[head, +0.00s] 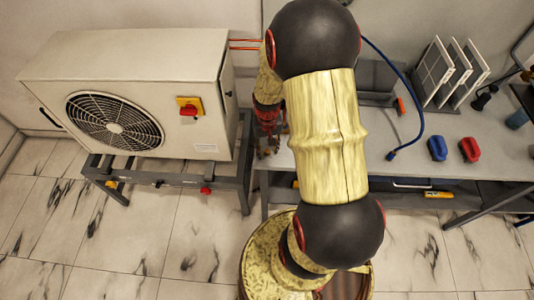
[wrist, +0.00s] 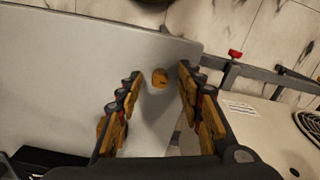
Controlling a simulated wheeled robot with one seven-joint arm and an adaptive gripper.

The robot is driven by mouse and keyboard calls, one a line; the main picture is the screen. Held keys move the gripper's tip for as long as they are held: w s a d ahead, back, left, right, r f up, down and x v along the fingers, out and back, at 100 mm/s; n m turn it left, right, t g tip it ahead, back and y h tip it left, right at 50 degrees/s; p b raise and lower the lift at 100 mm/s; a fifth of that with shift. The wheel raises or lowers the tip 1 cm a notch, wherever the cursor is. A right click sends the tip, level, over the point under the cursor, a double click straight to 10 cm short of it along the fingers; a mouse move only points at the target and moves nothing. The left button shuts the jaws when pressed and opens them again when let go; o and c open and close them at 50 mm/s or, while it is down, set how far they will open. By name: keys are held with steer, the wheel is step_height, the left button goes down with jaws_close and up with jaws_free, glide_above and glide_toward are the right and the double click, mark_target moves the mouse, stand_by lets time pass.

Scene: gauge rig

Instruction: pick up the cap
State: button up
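A small round brass-orange piece, which looks like the cap (wrist: 159,77), sits on the grey bench top near its edge in the wrist view. My gripper (wrist: 160,84) is open, with one finger on each side of the cap and a gap to both. Whether the fingertips are at the cap's height or above it, I cannot tell. In the head view my gripper (head: 268,138) is low at the left end of the bench, partly hidden by my arm. The cap cannot be made out there.
A large fan unit (head: 130,95) on a metal stand is close on the left.

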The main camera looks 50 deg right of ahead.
steer(key=c, duration=0.3)
jaws_close()
stand_by(0.3)
